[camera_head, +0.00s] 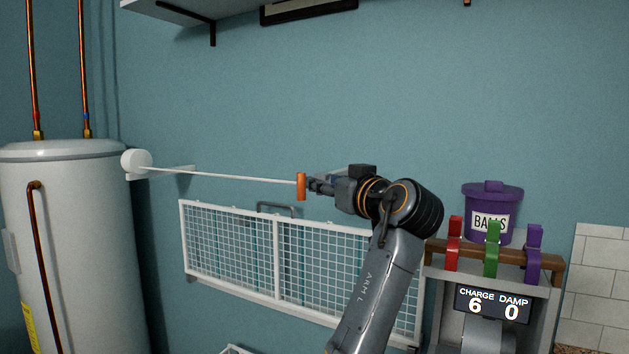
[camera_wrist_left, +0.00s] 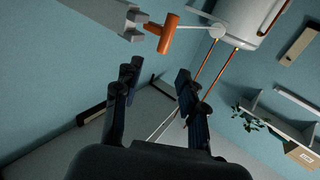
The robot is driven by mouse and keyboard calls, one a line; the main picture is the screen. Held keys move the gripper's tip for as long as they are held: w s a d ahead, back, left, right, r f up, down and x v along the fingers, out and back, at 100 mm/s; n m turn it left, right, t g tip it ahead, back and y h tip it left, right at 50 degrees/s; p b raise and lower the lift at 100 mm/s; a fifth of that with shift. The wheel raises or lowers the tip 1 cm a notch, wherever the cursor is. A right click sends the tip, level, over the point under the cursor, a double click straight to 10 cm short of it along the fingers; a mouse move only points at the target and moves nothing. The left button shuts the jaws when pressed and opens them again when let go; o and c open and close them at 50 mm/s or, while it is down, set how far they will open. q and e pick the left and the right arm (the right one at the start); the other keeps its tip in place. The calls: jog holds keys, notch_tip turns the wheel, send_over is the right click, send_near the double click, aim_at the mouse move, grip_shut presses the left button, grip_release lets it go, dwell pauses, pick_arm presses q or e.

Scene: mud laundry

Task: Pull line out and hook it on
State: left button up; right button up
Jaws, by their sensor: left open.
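A white reel (camera_head: 136,162) is on the wall at left, and a pale line (camera_head: 220,177) runs from it, straight and nearly level, to an orange handle (camera_head: 300,186). My left gripper (camera_head: 316,186) is just right of the handle. In the left wrist view the gripper (camera_wrist_left: 158,82) is open with nothing between its fingers. The orange handle (camera_wrist_left: 162,34) is beyond the fingertips, against the end of a grey-white wall bracket (camera_wrist_left: 100,14). The exact contact between handle and bracket is unclear. In the head view my arm mostly hides the bracket. My right gripper is not visible.
A white wire drying rack (camera_head: 277,255) is on the wall below the line. A white tank (camera_head: 70,240) with copper pipes stands at left. At right are a purple bucket (camera_head: 508,212) and red, green and purple pegs (camera_head: 492,249) on a rail. A shelf (camera_head: 200,8) is above.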

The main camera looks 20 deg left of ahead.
pick_arm(q)
jog(key=shift+v, duration=2.05)
